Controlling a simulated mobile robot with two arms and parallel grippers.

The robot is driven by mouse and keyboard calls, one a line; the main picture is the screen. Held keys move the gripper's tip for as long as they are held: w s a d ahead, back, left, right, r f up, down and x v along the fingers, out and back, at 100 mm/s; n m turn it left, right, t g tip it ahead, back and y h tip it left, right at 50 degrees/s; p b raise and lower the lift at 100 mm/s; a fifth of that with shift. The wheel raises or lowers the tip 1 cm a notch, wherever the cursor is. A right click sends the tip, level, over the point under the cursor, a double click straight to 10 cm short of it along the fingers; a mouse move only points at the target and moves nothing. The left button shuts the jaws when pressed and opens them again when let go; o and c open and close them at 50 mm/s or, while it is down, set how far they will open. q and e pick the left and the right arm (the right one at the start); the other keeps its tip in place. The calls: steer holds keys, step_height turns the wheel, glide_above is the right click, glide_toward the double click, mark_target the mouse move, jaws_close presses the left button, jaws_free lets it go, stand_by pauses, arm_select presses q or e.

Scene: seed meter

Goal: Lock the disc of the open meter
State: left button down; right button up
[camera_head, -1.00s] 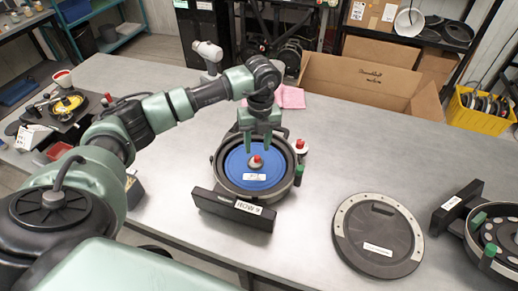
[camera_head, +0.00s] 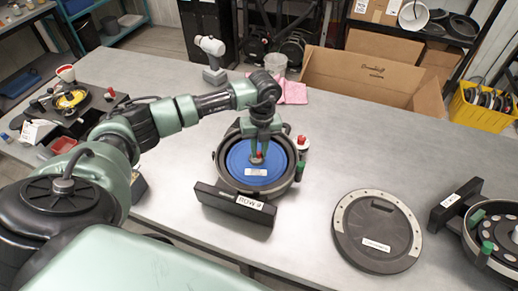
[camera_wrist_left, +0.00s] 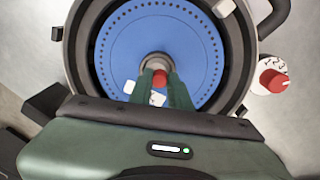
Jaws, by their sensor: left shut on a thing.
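The open meter (camera_head: 220,176) stands on the bench with a dark bar in front labelled "ROW 9". Its blue disc (camera_head: 275,176) lies inside the round housing and fills most of the left wrist view (camera_wrist_left: 120,55). A red-topped knob (camera_wrist_left: 160,77) on a pale hub sits at the disc's centre. My left gripper (camera_head: 257,154) points down over the centre and is shut on the red knob, with a finger on each side. The fingers partly hide the hub and the white label on the disc. My right gripper is not in view.
A round dark lid (camera_head: 377,245) lies flat to the right. A second meter (camera_head: 478,240) stands at the right edge. A small red-capped item (camera_wrist_left: 273,80) is close beside the housing. A cardboard box (camera_head: 360,78) is at the back. Bench between meter and lid is clear.

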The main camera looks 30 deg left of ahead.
arm_select(q)
steer(key=shift+f+m+b, duration=0.2)
steer(key=shift+m+b, duration=1.6)
steer(key=m+b, duration=0.4)
steer(key=m, duration=0.1)
steer(key=shift+m+b, duration=0.3)
steer(key=shift+b, duration=0.05)
steer(key=m+b, duration=0.3)
steer(key=m, duration=0.1)
steer(key=shift+t, duration=0.3)
steer(key=shift+r+m+b, duration=0.2)
steer(key=shift+m+b, duration=1.35)
steer(key=shift+m, duration=0.75)
steer(key=c, duration=1.3)
jaws_free()
